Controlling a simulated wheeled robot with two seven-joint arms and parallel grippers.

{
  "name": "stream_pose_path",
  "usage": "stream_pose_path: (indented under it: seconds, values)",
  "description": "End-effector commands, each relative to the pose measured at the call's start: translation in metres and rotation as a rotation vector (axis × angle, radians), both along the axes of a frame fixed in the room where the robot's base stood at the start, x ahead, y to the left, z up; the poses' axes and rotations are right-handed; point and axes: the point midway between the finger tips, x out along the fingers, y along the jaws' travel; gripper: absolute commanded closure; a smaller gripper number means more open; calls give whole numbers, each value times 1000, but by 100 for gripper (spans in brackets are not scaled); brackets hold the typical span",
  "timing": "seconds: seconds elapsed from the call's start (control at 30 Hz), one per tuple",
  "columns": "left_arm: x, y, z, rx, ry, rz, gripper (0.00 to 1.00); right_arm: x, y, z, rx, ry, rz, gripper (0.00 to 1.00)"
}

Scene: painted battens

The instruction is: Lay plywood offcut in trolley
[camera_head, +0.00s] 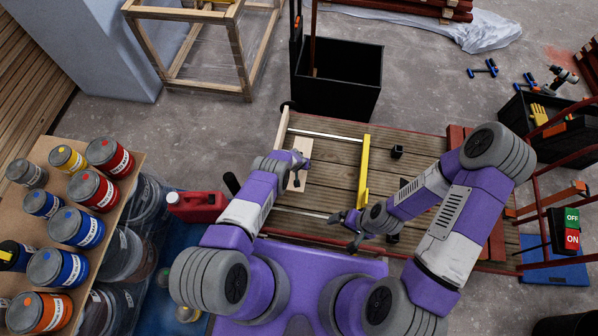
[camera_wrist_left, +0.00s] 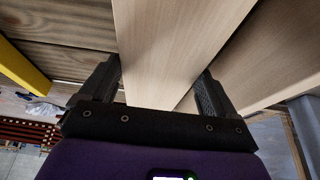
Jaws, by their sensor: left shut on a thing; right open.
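The plywood offcut (camera_head: 301,148) is a pale, flat strip over the left part of the trolley's slatted wooden deck (camera_head: 335,178). My left gripper (camera_head: 297,169) is shut on it. In the left wrist view the offcut (camera_wrist_left: 175,45) runs between the two dark fingers (camera_wrist_left: 158,92), with deck planks beyond it. I cannot tell whether the offcut touches the deck. My right gripper (camera_head: 350,229) is open and empty over the near edge of the deck.
A yellow bar (camera_head: 364,172) stands across the deck, beside a small black block (camera_head: 397,151). A black bin (camera_head: 338,80) is behind the deck. Paint cans (camera_head: 77,228) crowd a board at left, near a red canister (camera_head: 197,207). Bare planks show right of the yellow bar.

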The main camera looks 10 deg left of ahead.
Motion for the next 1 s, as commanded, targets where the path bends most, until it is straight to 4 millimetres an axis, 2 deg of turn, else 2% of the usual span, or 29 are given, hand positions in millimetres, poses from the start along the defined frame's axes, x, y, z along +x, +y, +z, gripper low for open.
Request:
stream_pose_path:
  seconds: [0.03,0.1,0.37,0.6,0.9,0.93,1.0]
  values:
    - [1,0,-13,-2,-2,1,55,0,0,-12,0,0,0,0]
    - [1,0,-21,-1,-1,3,55,0,0,-18,0,0,0,0]
    - [1,0,-32,-1,-3,0,55,0,0,-27,0,0,0,0]
    - [1,0,-61,-1,-2,3,55,0,0,-52,0,0,0,0]
    - [2,0,-63,0,-2,0,55,0,0,-53,0,0,0,0]
    - [1,0,-63,0,-1,0,6,0,0,-53,0,0,0,0]
    - [1,0,-63,0,-1,0,0,0,0,-53,0,0,0,0]
